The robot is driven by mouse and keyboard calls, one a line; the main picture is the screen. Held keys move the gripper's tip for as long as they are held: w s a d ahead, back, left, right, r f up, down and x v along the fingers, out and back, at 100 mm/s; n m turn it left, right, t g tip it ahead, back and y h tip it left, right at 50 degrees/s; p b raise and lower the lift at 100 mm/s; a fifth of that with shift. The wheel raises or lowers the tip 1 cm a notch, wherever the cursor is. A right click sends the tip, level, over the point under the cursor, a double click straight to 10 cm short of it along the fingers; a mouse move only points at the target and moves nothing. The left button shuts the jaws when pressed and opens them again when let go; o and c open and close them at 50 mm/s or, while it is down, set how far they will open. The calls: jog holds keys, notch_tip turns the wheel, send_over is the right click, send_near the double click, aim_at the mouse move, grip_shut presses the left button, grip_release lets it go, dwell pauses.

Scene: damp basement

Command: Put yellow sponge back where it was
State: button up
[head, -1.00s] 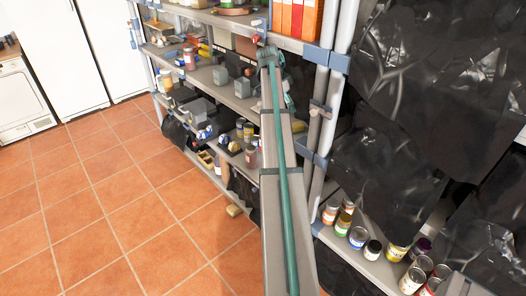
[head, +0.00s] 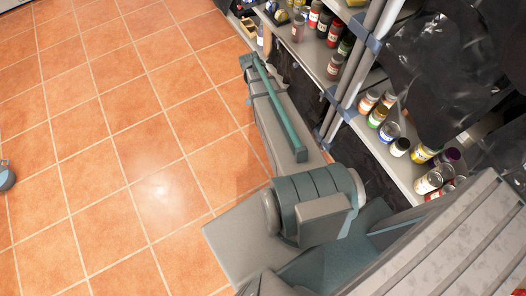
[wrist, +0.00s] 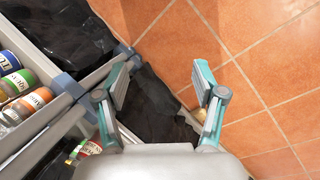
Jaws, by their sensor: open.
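My gripper (wrist: 162,84) is open in the wrist view, with nothing between its fingers. It points down over the tiled floor and a black plastic sheet beside the shelf. A small pale yellow-tan piece (wrist: 200,115) shows on the floor behind the right finger. It is mostly hidden, and I cannot tell whether it is the yellow sponge. No yellow sponge can be made out clearly in the head view, where my arm covers part of the floor by the shelf.
Metal shelving (head: 407,177) with several cans and jars (head: 377,116) stands on the right in the head view. Shelf edge and cans (wrist: 25,105) are close on the left in the wrist view. The orange tiled floor (head: 110,130) is largely clear.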

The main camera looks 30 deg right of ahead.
jog(key=s+a+f+n+g, duration=0.1)
jog(key=s+a+f+n, duration=0.2)
jog(key=s+a, duration=0.3)
jog(key=s+a+f+n+g, duration=0.1)
jog(key=s+a+f+n, duration=0.2)
jog(key=s+a, duration=0.4)
jog(key=s+a+f+n+g, duration=0.1)
jog(key=s+a+f+n, duration=0.2)
jog(key=s, duration=1.4)
jog(key=a+f, duration=0.2)
jog(key=a, duration=0.2)
jog(key=shift+s+y, duration=0.15)
jog(key=shift+y, duration=0.25)
